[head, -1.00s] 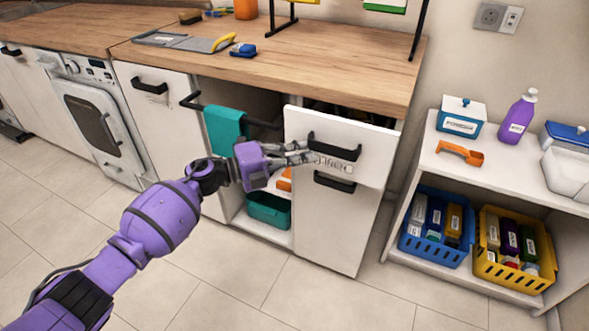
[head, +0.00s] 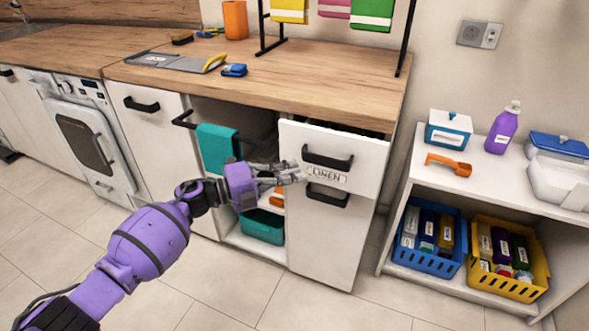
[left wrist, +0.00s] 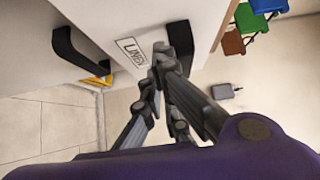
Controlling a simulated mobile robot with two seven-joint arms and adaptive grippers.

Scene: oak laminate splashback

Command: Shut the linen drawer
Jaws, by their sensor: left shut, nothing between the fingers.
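The linen drawer (head: 313,140) is the white top drawer under the counter, marked LINEN below its black handle (head: 327,159). It stands partly open, with a dark gap behind the top of its front. My left gripper (head: 300,177) is shut and empty, with its fingertips at the drawer front just left of the label. In the left wrist view the fingertips (left wrist: 170,55) are close to the drawer front (left wrist: 118,22), beside the LINEN label (left wrist: 132,51). I cannot tell whether they touch it. My right gripper is not in view.
A cabinet door (head: 325,245) with its own handle is below the drawer. A teal towel (head: 217,150) hangs on a rail at left, above an open bay with a teal bin (head: 262,226). A shelf unit (head: 455,188) with blue and yellow baskets stands at right. The floor in front is clear.

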